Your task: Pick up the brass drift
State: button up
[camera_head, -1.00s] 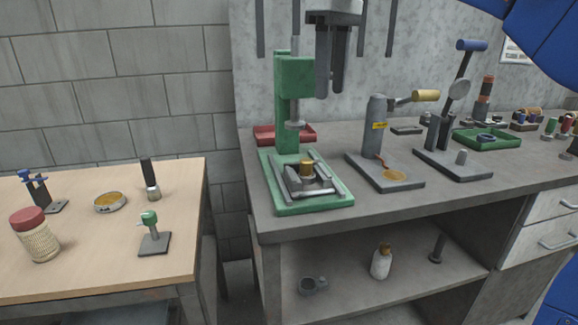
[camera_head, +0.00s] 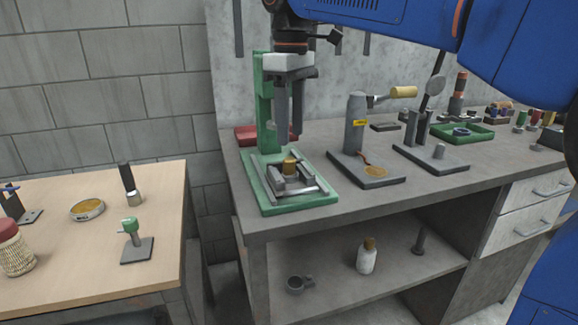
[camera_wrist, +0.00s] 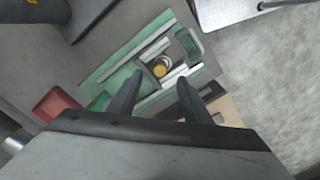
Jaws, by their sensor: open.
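The brass drift (camera_head: 290,165) appears as a short brass-coloured cylinder standing upright among the grey jaws of a vise (camera_head: 307,183) on the base of the green press (camera_head: 264,105). In the wrist view the drift (camera_wrist: 161,68) shows from above as a round gold top between the grey blocks. My gripper (camera_head: 290,138) points down above the drift, with a small gap below the fingertips. In the wrist view the open fingers (camera_wrist: 156,88) are apart and empty, with the drift seen just beyond them and roughly between them. The lower part of the drift is hidden by the vise.
The green press column stands close behind my gripper. A red tray (camera_head: 247,135) lies behind left of the press. A grey lever tool (camera_head: 356,125) stands to the right on the bench. A wooden table (camera_head: 150,265) with several small items is at left.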

aim_at(289, 159)
jog(key=shift+a+f, duration=0.2)
jog(key=shift+f, duration=2.85)
jog(key=shift+c, duration=0.7)
grip_shut()
